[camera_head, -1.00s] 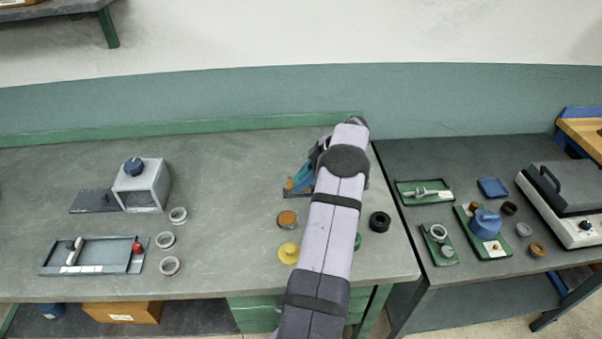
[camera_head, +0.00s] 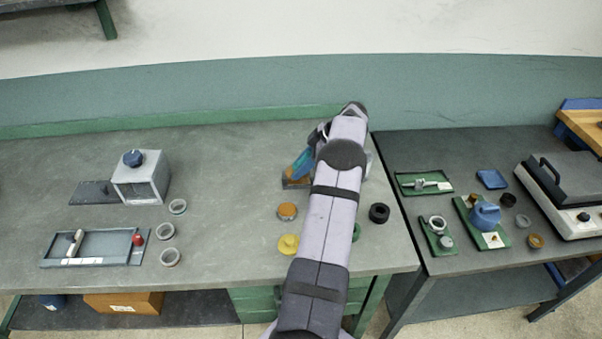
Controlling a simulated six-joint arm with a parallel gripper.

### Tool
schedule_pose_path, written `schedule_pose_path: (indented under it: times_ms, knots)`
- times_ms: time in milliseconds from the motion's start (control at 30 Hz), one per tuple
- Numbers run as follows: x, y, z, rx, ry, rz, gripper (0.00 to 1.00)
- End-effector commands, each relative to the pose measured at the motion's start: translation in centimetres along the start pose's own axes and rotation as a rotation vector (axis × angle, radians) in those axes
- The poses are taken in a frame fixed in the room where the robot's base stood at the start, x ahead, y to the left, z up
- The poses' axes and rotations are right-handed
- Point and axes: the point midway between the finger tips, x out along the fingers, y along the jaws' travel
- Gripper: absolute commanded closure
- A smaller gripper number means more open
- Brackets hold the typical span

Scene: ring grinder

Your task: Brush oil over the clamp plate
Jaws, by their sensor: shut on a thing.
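My gripper (camera_head: 318,142) is at the back of the middle bench, mostly hidden by my own arm. It is shut on a blue thing (camera_head: 302,164) that looks like the brush, tilted, with a brown lower end. That end is at a small dark plate (camera_head: 291,185) on the bench, perhaps the clamp plate. Whether they touch, and whether oil is on the plate, I cannot tell. Its right part is hidden behind the arm.
A round tin with an orange-brown top (camera_head: 287,211) and a yellow piece (camera_head: 288,244) stand left of my arm. A black ring (camera_head: 379,213) lies right of it. A grey box with a blue knob (camera_head: 140,180), several rings and a tray (camera_head: 95,250) are at the left.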

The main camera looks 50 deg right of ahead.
Motion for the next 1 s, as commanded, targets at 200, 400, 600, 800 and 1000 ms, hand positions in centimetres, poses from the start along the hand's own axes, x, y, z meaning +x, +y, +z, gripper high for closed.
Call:
schedule_pose_path:
  times_ms: [200, 400, 600, 800, 1000]
  knots:
    - [-2.5, 0.3, -1.6, -0.003, 0.000, 0.006, 0.94]
    - [-4.0, 0.4, -2.6, -0.004, 0.000, 0.007, 0.94]
    - [-5.4, 0.5, -3.6, -0.003, 0.000, 0.007, 0.94]
    - [-6.0, 0.5, -4.0, -0.002, 0.000, 0.006, 0.94]
    - [-6.0, 0.5, -4.0, -0.002, 0.000, 0.006, 0.94]
